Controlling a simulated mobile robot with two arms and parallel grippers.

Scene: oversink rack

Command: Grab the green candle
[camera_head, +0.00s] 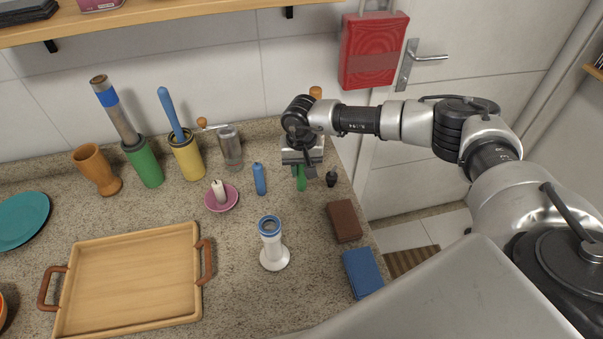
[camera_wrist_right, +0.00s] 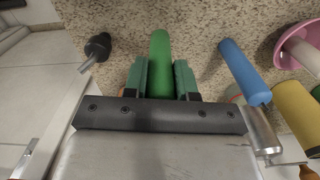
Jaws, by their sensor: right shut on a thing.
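The green candle (camera_head: 301,184) stands on the speckled counter near its right end, mostly hidden under my right gripper (camera_head: 301,170) in the head view. In the right wrist view the green candle (camera_wrist_right: 160,65) lies between the two green-padded fingers of my right gripper (camera_wrist_right: 160,80), which is shut on it. Its lower part is hidden by the gripper body. My left gripper is not in view.
A blue candle (camera_head: 259,179) stands close to the left of the green one. A small black bottle-like item (camera_head: 331,177) is close to its right.

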